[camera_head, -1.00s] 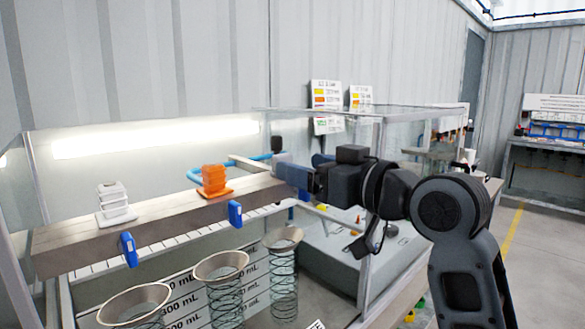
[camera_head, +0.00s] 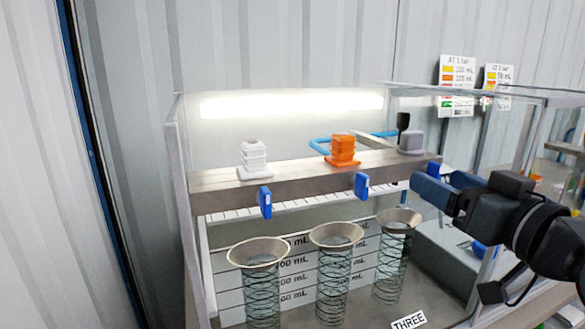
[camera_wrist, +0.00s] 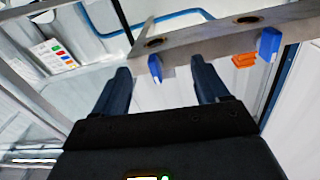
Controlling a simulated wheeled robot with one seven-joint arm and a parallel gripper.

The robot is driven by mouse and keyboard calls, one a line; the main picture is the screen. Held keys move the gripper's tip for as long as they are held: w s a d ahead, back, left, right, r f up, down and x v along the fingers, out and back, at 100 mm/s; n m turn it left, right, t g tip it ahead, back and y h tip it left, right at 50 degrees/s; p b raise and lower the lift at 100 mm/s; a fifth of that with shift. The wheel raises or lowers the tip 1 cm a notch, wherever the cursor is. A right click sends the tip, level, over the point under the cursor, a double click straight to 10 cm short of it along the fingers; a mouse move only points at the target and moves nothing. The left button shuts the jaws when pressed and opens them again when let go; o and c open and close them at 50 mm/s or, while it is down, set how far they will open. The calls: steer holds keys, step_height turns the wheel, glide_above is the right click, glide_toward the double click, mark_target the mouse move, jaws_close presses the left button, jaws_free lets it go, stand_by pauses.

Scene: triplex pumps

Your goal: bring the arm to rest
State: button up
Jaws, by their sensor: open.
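My gripper (camera_head: 430,190) is at the right in the head view, its dark blue fingers pointing left toward the pump beam (camera_head: 300,178). It is just below and in front of the grey pump block (camera_head: 411,142) at the beam's right end. In the wrist view my gripper (camera_wrist: 160,68) has its two fingers well apart, with nothing held between them. The beam also carries a white pump block (camera_head: 253,160) and an orange pump block (camera_head: 342,150). Blue levers (camera_head: 265,202) (camera_head: 362,185) hang on its front.
Several funnel-topped coiled cylinders (camera_head: 333,270) stand below the beam. A clear-walled case with metal edges (camera_head: 178,150) surrounds the bench, close to my arm at right. Signs (camera_head: 457,85) stand behind. A label reading THREE (camera_head: 408,320) is at front.

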steer(key=s+a+f+m+g+h, duration=0.1)
steer(key=s+f+m+h, duration=0.15)
steer(key=s+f, duration=0.65)
steer(key=s+a+f+m+h, duration=0.1)
steer(key=s+f+m+h, duration=0.15)
steer(key=s+f, duration=0.7)
steer(key=s+f+n+g, duration=0.1)
steer(key=s+f, duration=0.1)
steer(key=s, duration=0.9)
steer(key=s+f+n, duration=0.2)
steer(key=s+f, duration=0.1)
steer(key=s, duration=0.8)
steer(key=shift+s+f+g, duration=0.15)
steer(key=shift+s+g, duration=0.25)
steer(key=shift+c, duration=0.3)
